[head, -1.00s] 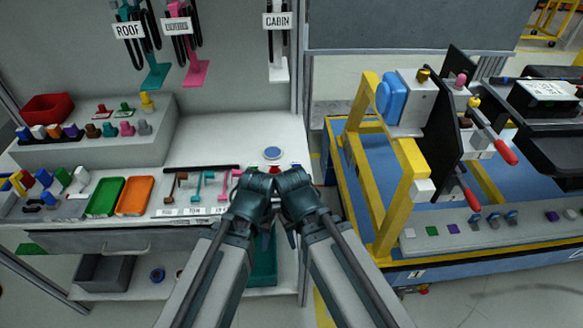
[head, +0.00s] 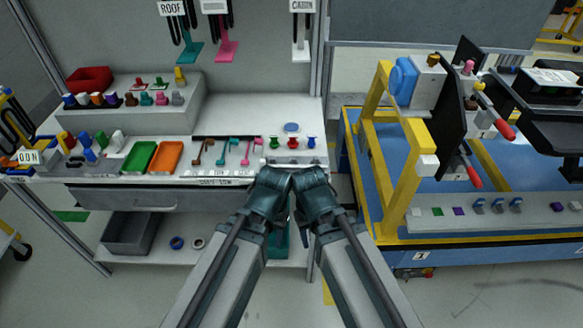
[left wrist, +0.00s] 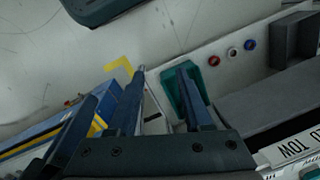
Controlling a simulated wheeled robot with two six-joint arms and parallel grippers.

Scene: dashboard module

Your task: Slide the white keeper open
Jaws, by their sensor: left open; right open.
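A white block (head: 429,166), which may be the white keeper, sits on the yellow frame (head: 402,185) of the dashboard module at right. Another pale block (head: 486,131) shows behind the black panel (head: 448,110); I cannot tell for certain which is the keeper. My left gripper (head: 268,192) and right gripper (head: 314,192) are side by side in front of the bench, left of the module and well apart from it. Their fingers are mostly hidden in the head view. In the left wrist view the left fingers (left wrist: 162,72) are apart, with nothing between them.
The bench (head: 250,115) at left carries green (head: 139,157) and orange (head: 166,157) trays, small coloured parts and hooked tools. A drawer (head: 150,197) and a grey bin (head: 130,233) are below. Red-handled clamps (head: 504,129) stick out at the module. The floor at lower right is clear.

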